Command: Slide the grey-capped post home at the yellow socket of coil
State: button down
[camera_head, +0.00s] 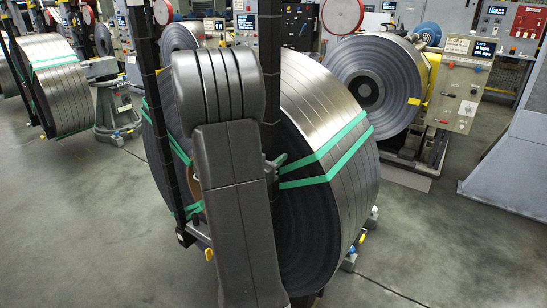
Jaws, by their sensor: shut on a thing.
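A large steel coil (308,232) stands upright on edge in the middle, bound with green straps (330,164). My dark grey arm (236,205) rises in front of it and covers much of its near face. A bit of brown core (196,188) shows left of the arm. A small yellow part (209,254) shows low, just left of the arm; I cannot tell whether it is the socket. My gripper is hidden behind the arm or the coil. I cannot make out the grey-capped post.
Another strapped coil (62,88) stands at the left, near a grey stand (117,108). Behind right, a coil (372,85) sits at a machine with a control panel (464,82). A sloped grey housing (515,165) is at the right edge. Floor is clear at lower left and lower right.

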notch_tip(320, 180, down, 7)
jog(key=b, duration=0.5)
dwell(2.7)
jog(key=c, duration=0.8)
grip_release()
jog(key=shift+c, duration=0.2)
jog(key=b+v, duration=0.1)
jog(key=v, duration=1.2)
jog(key=shift+s+a, duration=0.25)
jog(key=shift+s, duration=0.1)
jog(key=shift+f, duration=0.1)
jog(key=x, duration=1.3)
jog(key=shift+w+d+p, duration=0.25)
jog(key=shift+w+p, duration=0.05)
jog(key=shift+p, duration=0.1)
jog(key=shift+r, duration=0.2)
